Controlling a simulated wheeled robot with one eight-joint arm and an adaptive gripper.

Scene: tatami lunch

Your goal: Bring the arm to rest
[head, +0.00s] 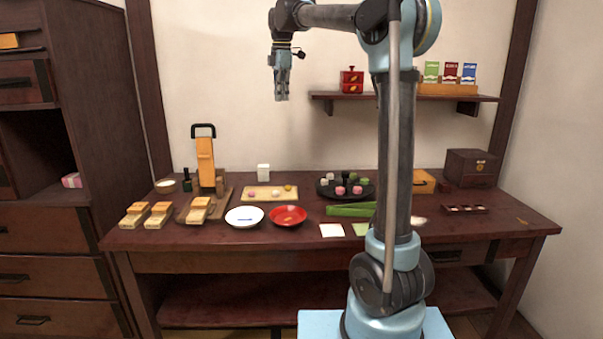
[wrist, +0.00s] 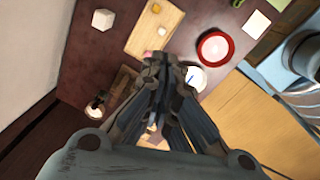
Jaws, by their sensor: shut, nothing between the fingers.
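My gripper (head: 282,97) hangs high above the table in the head view, fingers pointing down and apart from everything. It is shut and empty. In the wrist view my gripper (wrist: 160,62) covers the middle of the picture, over the table. My arm rises from its base in front of the table and reaches left at the top. The dark red table (head: 200,240) stands below with its dishes on it. My arm's column hides part of the table and shelf.
A white plate (head: 244,217), a red bowl (head: 288,216), a board with sweets (head: 262,198) and a dark round tray (head: 328,194) stand on the table. An upright orange board with a black handle (head: 205,160) stands at left. A wall shelf (head: 350,96) holds a red box (head: 351,81).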

